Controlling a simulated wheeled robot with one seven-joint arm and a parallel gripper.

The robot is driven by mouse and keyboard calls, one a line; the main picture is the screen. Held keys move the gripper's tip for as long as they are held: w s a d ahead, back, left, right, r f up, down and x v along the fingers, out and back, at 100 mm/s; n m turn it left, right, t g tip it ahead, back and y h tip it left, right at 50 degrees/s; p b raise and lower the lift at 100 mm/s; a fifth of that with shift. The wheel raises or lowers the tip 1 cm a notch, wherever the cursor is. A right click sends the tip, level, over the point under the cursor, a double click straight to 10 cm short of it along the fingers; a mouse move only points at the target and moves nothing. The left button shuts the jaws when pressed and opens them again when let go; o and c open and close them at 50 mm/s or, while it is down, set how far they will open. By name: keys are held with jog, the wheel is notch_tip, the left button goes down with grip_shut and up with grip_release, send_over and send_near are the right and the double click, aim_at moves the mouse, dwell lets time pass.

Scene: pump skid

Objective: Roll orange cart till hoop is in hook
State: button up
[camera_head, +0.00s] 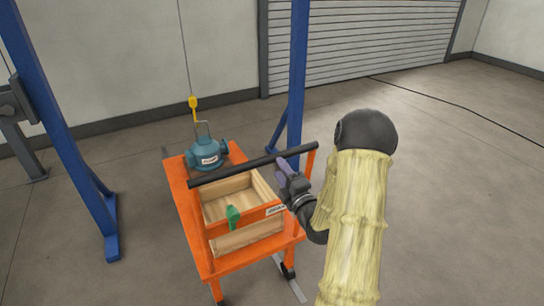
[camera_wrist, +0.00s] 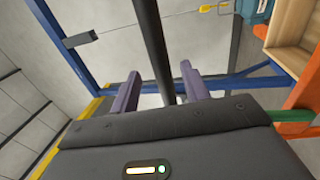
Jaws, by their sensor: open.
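The orange cart (camera_head: 222,264) stands on the floor and carries a teal pump (camera_head: 208,154) with a thin hoop (camera_head: 203,130) on top. A yellow hook (camera_head: 194,104) hangs on a cable close to the hoop; I cannot tell whether they are engaged. The hook also shows in the wrist view (camera_wrist: 208,9), beside the teal pump (camera_wrist: 252,10). My gripper (camera_head: 284,170) is at the cart's black push bar (camera_head: 238,167), toward its right end. In the wrist view, the bar (camera_wrist: 154,45) runs between my two open purple fingers (camera_wrist: 162,90); I see no grip on it.
A wooden box (camera_head: 230,190) and a green part (camera_head: 233,215) are on the cart. Blue frame legs stand left (camera_head: 75,160) and right (camera_head: 297,75) of it. Rails run along the floor under the cart. The floor at right is open, with a dark cable across it.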

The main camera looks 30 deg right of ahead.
aim_at(271, 158)
jog(key=w, duration=0.3)
jog(key=w+r, duration=0.1)
jog(key=w, duration=0.2)
jog(key=shift+a+r+p, duration=0.1)
jog(key=shift+p, duration=0.3)
jog(key=shift+w, duration=0.15)
grip_shut()
